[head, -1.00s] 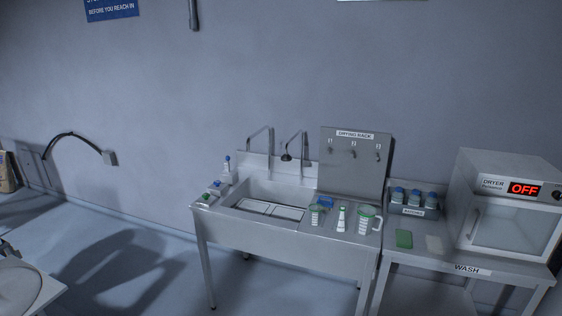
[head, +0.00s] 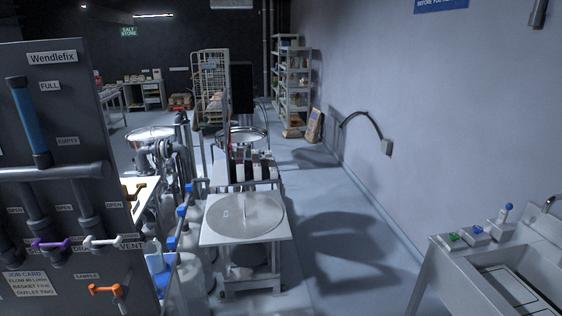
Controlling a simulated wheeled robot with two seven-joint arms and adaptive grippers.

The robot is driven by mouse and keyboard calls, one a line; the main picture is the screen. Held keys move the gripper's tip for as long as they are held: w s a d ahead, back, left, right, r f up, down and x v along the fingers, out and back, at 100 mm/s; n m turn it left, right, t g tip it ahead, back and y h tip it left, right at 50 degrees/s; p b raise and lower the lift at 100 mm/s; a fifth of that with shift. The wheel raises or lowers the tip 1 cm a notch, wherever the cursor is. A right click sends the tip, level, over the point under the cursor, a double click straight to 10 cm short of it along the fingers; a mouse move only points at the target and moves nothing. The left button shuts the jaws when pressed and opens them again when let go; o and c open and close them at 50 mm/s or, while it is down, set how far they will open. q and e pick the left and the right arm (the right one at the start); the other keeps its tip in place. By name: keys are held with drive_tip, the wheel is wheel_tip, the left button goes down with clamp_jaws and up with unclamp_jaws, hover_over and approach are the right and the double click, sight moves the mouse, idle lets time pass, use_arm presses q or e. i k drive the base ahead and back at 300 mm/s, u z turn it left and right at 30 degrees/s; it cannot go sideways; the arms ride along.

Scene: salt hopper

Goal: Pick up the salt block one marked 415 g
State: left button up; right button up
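No salt block marked 415 g can be made out in the head view. Small items on the far bench and shelves are too small to identify or read. Neither of my grippers shows in the head view.
A Wendlefix valve panel (head: 55,130) blocks the near left. A white table with a round grey disc (head: 243,216) stands mid-floor. A wire cage trolley (head: 208,90), shelving (head: 294,88) and SALT STORE sign (head: 128,32) are farther back. A sink (head: 500,275) is right. Floor between is clear.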

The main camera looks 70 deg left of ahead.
sight(273, 173)
drive_tip(key=u, duration=2.25)
drive_tip(key=i, duration=3.05)
drive_tip(key=u, duration=0.45)
